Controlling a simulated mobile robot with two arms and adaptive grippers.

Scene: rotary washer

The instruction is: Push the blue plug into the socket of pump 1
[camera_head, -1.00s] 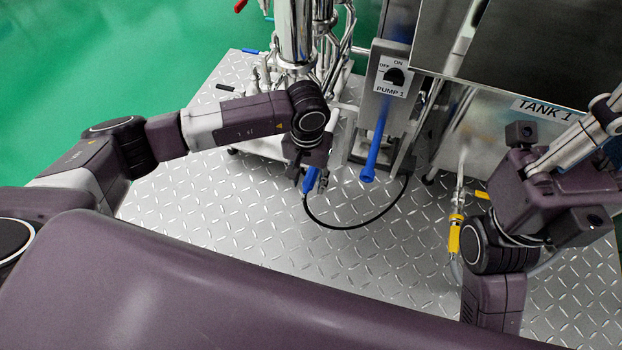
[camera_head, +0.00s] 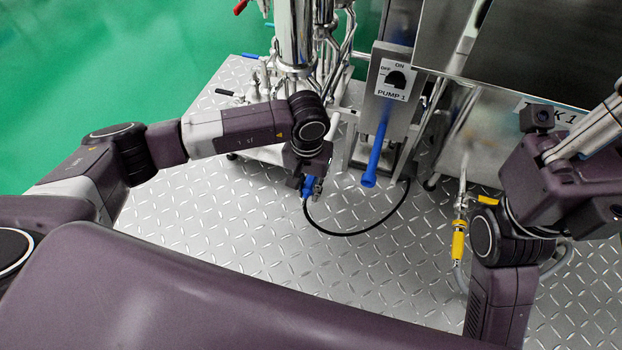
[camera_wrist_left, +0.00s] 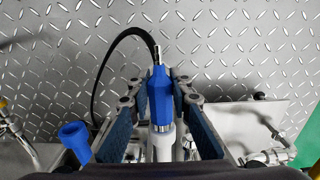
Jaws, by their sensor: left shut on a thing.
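The blue plug (camera_wrist_left: 159,92) with a metal end sits between the two fingers of my left gripper (camera_wrist_left: 160,108) in the left wrist view. In the head view, the left gripper (camera_head: 311,188) is shut on the plug (camera_head: 307,187), which is mostly hidden by it. A black cable (camera_head: 350,233) curves from the plug toward the pump cabinet. The pump 1 box (camera_head: 392,92) carries an on/off knob. A blue tube (camera_head: 377,155) hangs from it, right of and apart from the plug. Its hollow end (camera_wrist_left: 75,138) shows in the wrist view. Which part is the socket is unclear.
My right arm covers the right side, in front of the steel tank (camera_head: 485,140); its jaws are not clearly seen. Steel piping (camera_head: 296,40) stands behind my left gripper. A yellow fitting (camera_head: 458,240) is near the right arm. The diamond-plate floor (camera_head: 390,270) is bare in front.

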